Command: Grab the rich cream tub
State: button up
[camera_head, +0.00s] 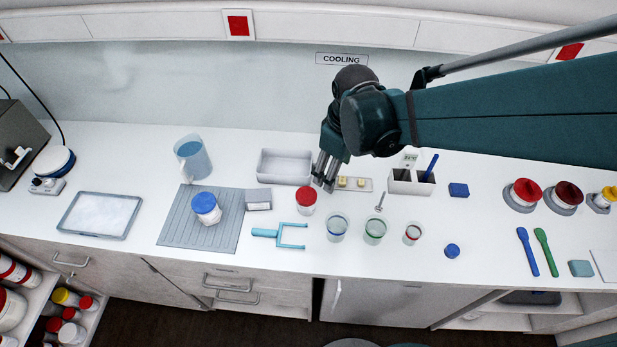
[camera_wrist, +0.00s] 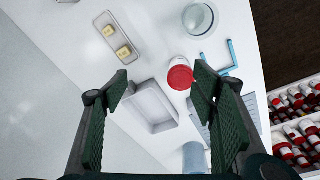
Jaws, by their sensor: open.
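A white tub with a red lid (camera_head: 306,200) stands upright on the white counter, just below and left of my gripper (camera_head: 325,172). In the wrist view the red-lidded tub (camera_wrist: 180,75) shows near the right fingertip. A white tub with a blue lid (camera_head: 206,208) stands on the grey ribbed mat (camera_head: 175,232) to the left. I cannot read a label that tells which tub is rich cream. In the wrist view my gripper (camera_wrist: 160,78) is open, with nothing held between its fingers.
A white tray (camera_head: 285,167) lies behind the red-lidded tub. A blue two-pronged tool (camera_head: 284,235) lies in front of it. A tray with small yellow blocks (camera_head: 353,186) is close right of my gripper. Glass jars (camera_head: 337,227) stand at front right.

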aim_at(308, 195)
jog(key=a+f+n, duration=0.1)
jog(key=a+f, duration=0.1)
jog(key=a, duration=0.1)
jog(key=a+f+n+g, duration=0.1)
jog(key=a+f+n, duration=0.1)
jog(key=a+f, duration=0.1)
jog(key=shift+w+a+f+h+p, duration=0.2)
jog(key=shift+f+h+p, duration=0.1)
jog(key=shift+s+a+f+n+g, duration=0.15)
jog(key=shift+a+f+n+g, duration=0.25)
jog(key=shift+a+f, duration=0.25)
jog(key=shift+f, duration=1.3)
jog(key=shift+f, duration=0.1)
jog(key=shift+s+f, duration=0.15)
jog(key=shift+f, duration=2.35)
